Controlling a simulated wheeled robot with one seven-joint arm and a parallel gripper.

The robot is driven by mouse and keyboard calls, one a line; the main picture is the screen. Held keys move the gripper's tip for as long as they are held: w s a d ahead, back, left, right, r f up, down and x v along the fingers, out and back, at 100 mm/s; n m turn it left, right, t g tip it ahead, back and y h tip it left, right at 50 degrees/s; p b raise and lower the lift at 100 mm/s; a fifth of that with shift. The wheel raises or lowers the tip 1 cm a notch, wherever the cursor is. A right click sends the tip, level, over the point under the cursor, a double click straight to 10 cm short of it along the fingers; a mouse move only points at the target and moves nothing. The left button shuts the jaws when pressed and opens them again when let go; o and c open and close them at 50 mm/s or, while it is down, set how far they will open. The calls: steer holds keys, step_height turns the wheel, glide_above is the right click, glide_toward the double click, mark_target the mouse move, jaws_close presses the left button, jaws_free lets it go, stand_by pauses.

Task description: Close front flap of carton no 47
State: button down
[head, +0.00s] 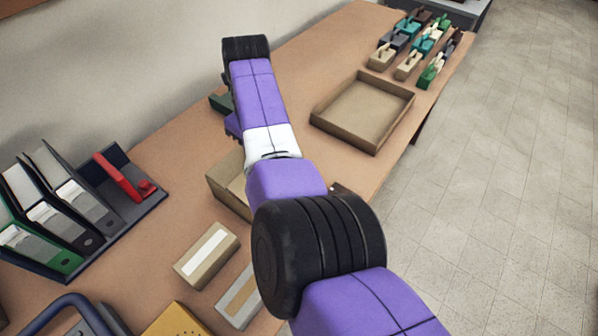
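No number 47 can be read on any box, so I cannot tell which one is carton no 47. An open cardboard carton (216,184) stands on the table, mostly hidden behind my purple arm; its front side and flaps cannot be made out. A shallow, open-topped cardboard box (343,131) stands to the right of my arm, apparently empty, with no raised flap visible. My arm crosses the middle of the view from the lower right to the upper left.
A rack of binders (62,216) with a red tool (118,177) stands at left. Two small boxes (206,257) (240,297) and a yellow object (178,320) lie in front. Several small tools (408,66) stand at the far right end.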

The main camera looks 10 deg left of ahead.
steer(key=shift+a+f, duration=0.15)
steer(key=shift+f, duration=0.05)
steer(key=shift+r, duration=0.1)
stand_by(0.5)
